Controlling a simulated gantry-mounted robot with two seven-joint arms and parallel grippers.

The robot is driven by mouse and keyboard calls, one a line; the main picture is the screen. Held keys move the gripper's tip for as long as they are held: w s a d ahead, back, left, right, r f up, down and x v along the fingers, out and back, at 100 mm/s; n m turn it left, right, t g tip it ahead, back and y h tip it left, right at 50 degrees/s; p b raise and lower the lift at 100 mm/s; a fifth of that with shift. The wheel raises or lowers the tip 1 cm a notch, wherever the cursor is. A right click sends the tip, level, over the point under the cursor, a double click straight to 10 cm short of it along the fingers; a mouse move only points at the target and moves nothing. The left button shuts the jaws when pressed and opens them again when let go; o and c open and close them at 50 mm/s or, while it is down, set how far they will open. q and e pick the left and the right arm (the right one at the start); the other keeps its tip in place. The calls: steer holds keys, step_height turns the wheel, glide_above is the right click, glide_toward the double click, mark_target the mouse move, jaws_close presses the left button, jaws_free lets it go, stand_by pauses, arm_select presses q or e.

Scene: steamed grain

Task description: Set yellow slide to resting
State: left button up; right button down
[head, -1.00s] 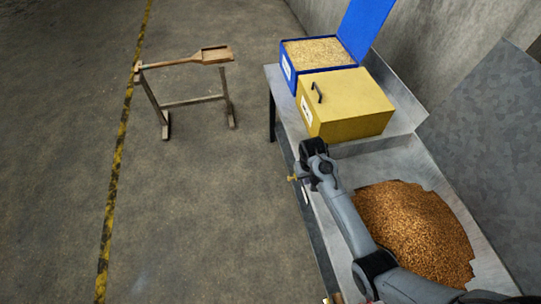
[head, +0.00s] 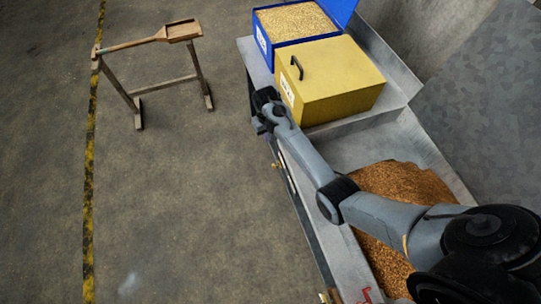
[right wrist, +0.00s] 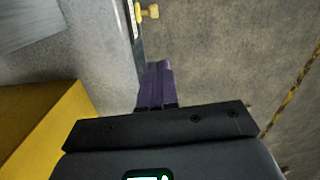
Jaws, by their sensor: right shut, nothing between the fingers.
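A small yellow knob (head: 275,165), which looks like the yellow slide's handle, sticks out from the long front side of the metal table. In the right wrist view the yellow knob (right wrist: 150,11) shows at the top, beside a pale strip on the table's side. My right gripper (head: 262,124) is over the table's front edge, beside the yellow box and farther along the table than the knob. Its purple fingers (right wrist: 158,67) are shut and empty, apart from the knob. My left gripper is not in view.
A yellow lidded box (head: 335,75) and an open blue box of grain (head: 290,40) stand on the table. A brown grain heap (head: 395,185) lies in the table's trough. A wooden shovel (head: 150,40) rests on a floor stand (head: 160,88). Open floor lies left of the table.

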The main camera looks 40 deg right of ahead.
steer(key=b, duration=0.3)
glide_toward(277, 165)
steer(key=w+f, duration=0.3)
steer(key=w, duration=0.2)
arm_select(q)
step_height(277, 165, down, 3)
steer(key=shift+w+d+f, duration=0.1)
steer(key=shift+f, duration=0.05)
arm_select(e)
steer(key=s+f, duration=0.1)
steer(key=s+a+f, duration=0.1)
steer(key=s+f, duration=0.1)
steer(key=shift+a+f, duration=0.1)
steer(key=shift+f, duration=0.05)
steer(key=shift+s, duration=0.1)
